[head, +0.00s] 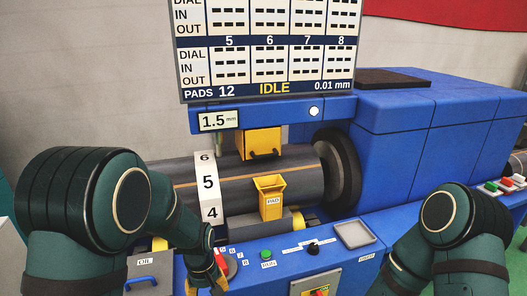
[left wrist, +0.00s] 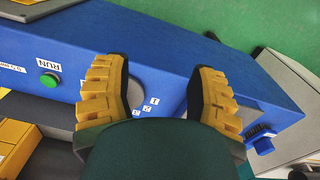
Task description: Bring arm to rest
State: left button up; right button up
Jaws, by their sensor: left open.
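My left arm (head: 100,205) comes in from the left, and its forearm reaches down to the front panel of the blue machine. My left gripper (head: 207,277) is at the bottom edge of the head view, beside a red knob (head: 228,264). In the left wrist view the left gripper (left wrist: 163,80) has its two yellow-padded fingers spread apart over the blue panel. Nothing shows held between them. A numbered dial area (left wrist: 148,106) lies between and behind the fingers, partly hidden. My right arm (head: 445,225) shows at the lower right; its gripper is out of frame.
The blue machine (head: 425,120) carries a grey flanged cylinder (head: 275,178), a yellow pad box (head: 271,198) and a board (head: 268,50) reading IDLE. A green RUN button (head: 266,254), a black knob (head: 312,248) and a grey tray (head: 355,234) sit on its front.

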pick_arm(q)
jog(key=s+d+f+m+t+h+b, duration=0.1)
jog(key=s+d+f+h, duration=0.1)
jog(key=s+f, duration=0.4)
jog(key=s+d+f+m+t+h+b, duration=0.1)
jog(key=s+d+f+m+b, duration=0.1)
jog(key=s+f, duration=0.4)
notch_tip(320, 180, down, 5)
jog(key=shift+s+f+h, duration=0.1)
jog(key=shift+s+h, duration=0.05)
jog(key=shift+h, duration=0.25)
pick_arm(e)
jog(key=f, duration=0.3)
jog(key=shift+w+a+f, duration=0.15)
jog(key=shift+w+f, duration=0.05)
jog(key=shift+f, duration=0.2)
